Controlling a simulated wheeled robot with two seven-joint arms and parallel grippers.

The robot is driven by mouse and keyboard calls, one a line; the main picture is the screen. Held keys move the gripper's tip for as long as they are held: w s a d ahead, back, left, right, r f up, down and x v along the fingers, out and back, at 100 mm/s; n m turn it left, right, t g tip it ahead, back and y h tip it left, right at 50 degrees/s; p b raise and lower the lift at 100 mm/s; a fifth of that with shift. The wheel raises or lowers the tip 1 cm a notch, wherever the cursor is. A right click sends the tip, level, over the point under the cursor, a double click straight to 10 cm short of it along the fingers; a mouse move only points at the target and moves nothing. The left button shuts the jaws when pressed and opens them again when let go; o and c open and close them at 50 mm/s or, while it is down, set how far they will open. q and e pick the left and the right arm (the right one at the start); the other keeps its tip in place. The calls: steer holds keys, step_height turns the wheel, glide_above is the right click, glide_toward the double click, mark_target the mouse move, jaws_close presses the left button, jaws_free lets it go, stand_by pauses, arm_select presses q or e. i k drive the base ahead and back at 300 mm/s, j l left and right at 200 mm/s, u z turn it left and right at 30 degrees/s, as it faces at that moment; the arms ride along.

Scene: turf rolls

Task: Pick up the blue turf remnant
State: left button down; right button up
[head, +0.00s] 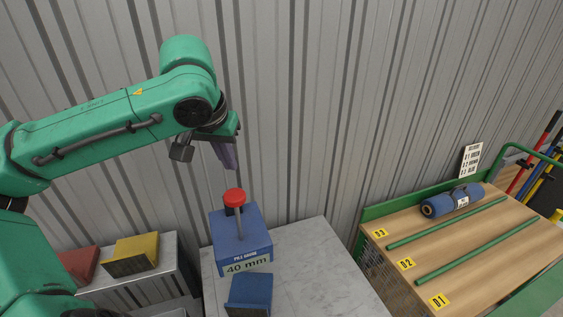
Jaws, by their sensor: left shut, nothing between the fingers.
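A blue roll (455,202), which looks like the blue turf remnant, lies on the wooden cart top (480,240) at the right, in the lane marked D3. It has a dark band and a small white label. My left gripper (229,157) is shut and empty. It points down in front of the corrugated wall, above the red knob of the blue pile gauge (240,238), and is far to the left of the roll. The gauge reads 40 mm and stands on a grey table (320,270). My right gripper is not in view.
A blue block (249,292) sits in front of the gauge. Yellow (134,254) and red (80,264) blocks stand on a shelf at the left. Green bars (447,222) divide the cart's lanes. A sign (471,160) stands behind the roll. Long-handled tools stand at far right.

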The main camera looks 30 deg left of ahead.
mark_target(251, 294)
steer(key=k+l, duration=0.55)
steer(key=l, duration=0.2)
steer(key=k+l, duration=0.6)
steer(key=l, duration=0.1)
